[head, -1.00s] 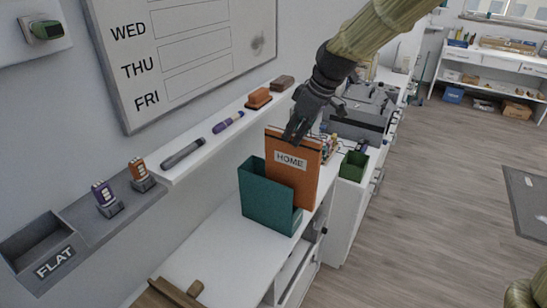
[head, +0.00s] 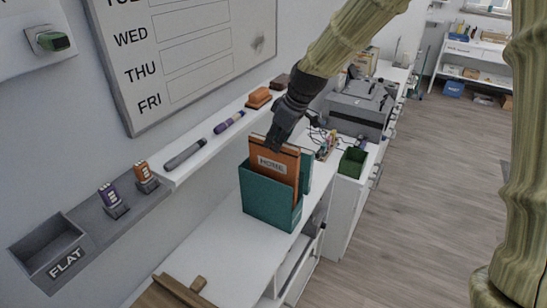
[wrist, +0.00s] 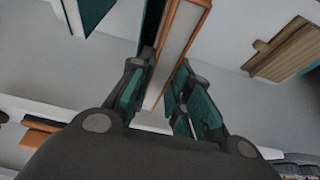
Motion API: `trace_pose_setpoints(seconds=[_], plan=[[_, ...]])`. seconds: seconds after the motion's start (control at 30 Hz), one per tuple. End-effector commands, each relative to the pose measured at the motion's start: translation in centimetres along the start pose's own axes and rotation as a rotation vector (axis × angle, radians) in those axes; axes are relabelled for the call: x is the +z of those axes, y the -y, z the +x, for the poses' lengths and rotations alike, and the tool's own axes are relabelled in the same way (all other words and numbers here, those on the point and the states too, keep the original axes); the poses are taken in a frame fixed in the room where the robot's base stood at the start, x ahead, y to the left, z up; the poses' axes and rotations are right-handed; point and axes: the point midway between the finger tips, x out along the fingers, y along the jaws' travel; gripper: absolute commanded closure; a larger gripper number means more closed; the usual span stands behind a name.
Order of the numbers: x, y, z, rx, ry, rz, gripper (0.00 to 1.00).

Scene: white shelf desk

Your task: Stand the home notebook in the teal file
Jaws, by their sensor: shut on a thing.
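The home notebook (head: 275,166) is orange with a white HOME label and stands nearly upright. Its lower part is hidden behind the front wall of the teal file (head: 268,205), so it appears to be inside the file; whether it touches the bottom is hidden. My gripper (head: 277,145) is shut on the notebook's top edge from above. In the wrist view the notebook's orange edge (wrist: 181,45) runs between my two fingers (wrist: 160,100).
A green open box (head: 352,162) and a grey machine (head: 358,108) stand beyond the file. A white ledge (head: 215,140) with markers and erasers runs along the wall at left. A wooden piece (head: 180,292) lies at the near desk end. Bare desk lies between.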

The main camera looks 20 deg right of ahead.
Motion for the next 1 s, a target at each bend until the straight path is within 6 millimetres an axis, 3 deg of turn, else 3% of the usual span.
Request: trace_pose_setpoints(seconds=[0.23,0.53,0.73,1.0], plan=[[1.2,0.0,2.7,-0.001,0.001,0.0,1.0],[1.7,0.0,3.9,-0.001,0.001,0.0,1.0],[2.5,0.1,5.9,-0.003,0.003,0.0,1.0],[2.0,0.1,6.9,0.0,0.0,-0.001,1.0]])
